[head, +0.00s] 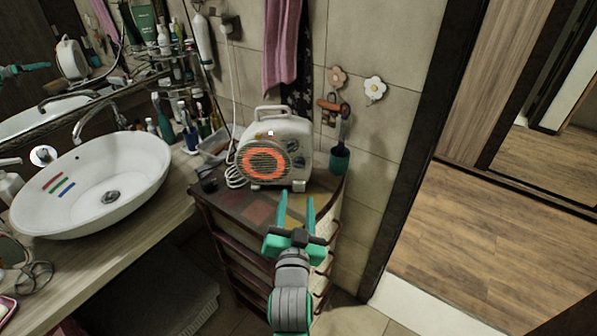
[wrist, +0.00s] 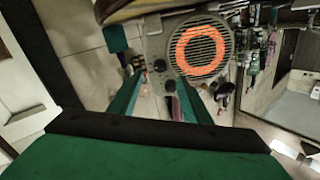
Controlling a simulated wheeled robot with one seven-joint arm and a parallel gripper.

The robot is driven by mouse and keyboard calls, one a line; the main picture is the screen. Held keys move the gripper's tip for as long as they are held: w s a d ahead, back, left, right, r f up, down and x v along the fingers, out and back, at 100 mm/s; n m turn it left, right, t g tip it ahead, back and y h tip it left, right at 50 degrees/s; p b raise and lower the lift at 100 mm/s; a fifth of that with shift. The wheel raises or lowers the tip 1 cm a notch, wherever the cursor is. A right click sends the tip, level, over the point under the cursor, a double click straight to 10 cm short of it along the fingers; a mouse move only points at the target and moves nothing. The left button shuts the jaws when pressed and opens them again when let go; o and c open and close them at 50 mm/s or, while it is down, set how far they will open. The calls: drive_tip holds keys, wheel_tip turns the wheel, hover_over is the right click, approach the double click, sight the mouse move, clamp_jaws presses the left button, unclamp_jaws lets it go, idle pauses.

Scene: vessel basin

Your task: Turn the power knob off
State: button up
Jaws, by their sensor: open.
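A cream fan heater (head: 272,150) stands on the corner shelf, its round front grille glowing orange. Two dark knobs sit on its right-hand side panel: an upper knob (head: 292,145) and a lower knob (head: 298,162). Which one is the power knob I cannot tell. My gripper (head: 297,207) is open and empty, in front of and below the heater's right side, its fingers pointing at it. In the wrist view the heater (wrist: 202,50) appears turned over, and both knobs show between my fingers (wrist: 160,80). I see no contact with either knob.
The shelf top (head: 232,203) is clear in front. A white basin (head: 100,180) and bottles are at left.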

sight(300, 163)
drive_tip(key=w+d, duration=0.1)
drive_tip(key=w, duration=1)
drive_tip(key=shift+d+r, duration=0.15)
drive_tip(key=shift+r, duration=0.2)
drive_tip(key=shift+w, duration=0.1)
drive_tip(key=c, duration=1)
